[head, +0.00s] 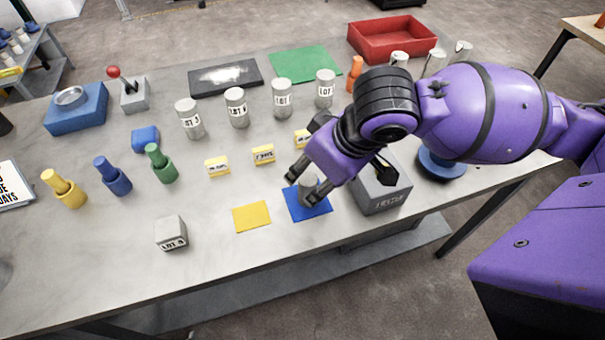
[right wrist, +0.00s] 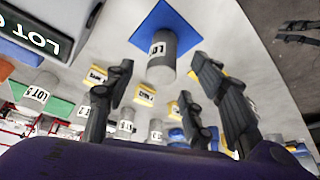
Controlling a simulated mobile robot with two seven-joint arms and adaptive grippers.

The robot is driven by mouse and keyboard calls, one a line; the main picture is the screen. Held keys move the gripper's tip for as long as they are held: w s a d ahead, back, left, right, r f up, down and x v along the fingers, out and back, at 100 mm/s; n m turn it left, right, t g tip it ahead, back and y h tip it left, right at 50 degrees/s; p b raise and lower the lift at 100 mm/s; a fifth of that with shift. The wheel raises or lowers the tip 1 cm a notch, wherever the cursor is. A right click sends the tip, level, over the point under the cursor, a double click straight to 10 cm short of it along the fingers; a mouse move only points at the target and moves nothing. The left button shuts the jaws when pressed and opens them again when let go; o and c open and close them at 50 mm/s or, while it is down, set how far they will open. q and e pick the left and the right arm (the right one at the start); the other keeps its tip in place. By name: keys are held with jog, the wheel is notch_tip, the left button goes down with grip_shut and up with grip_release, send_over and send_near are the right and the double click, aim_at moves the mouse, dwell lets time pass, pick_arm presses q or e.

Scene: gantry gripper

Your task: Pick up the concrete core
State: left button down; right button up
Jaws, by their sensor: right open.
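A grey concrete core (head: 308,186) stands upright on a blue square mat (head: 294,207) near the front of the table. It also shows in the right wrist view (right wrist: 160,68), with a printed LOT label, on the blue mat (right wrist: 181,25). My right gripper (head: 301,189) is open, with its dark fingers reaching down around the core. In the right wrist view the fingers (right wrist: 163,76) are spread, with the core beyond and between their tips. I see no grip on it. The fingers partly hide the core in the head view.
A grey box (head: 384,190) stands close right of the mat, beneath my right arm. A yellow mat (head: 252,216) and a grey labelled cube (head: 171,233) lie to the left. Several labelled cores, including one (head: 282,98), stand behind small yellow signs.

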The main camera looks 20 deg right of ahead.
aim_at(315, 184)
jog(key=f, duration=0.4)
jog(key=shift+w+a+f+b, duration=0.2)
jog(key=shift+a+b, duration=0.1)
jog(key=shift+b, duration=0.05)
jog(key=shift+x, duration=1.15)
jog(key=shift+w, duration=0.2)
jog(key=shift+r, duration=0.1)
jog(key=c, duration=0.8)
pick_arm(q)
jog(key=shift+s+a+f, duration=0.2)
jog(key=shift+s+f, duration=0.55)
jog(key=shift+s, duration=0.1)
pick_arm(e)
grip_shut()
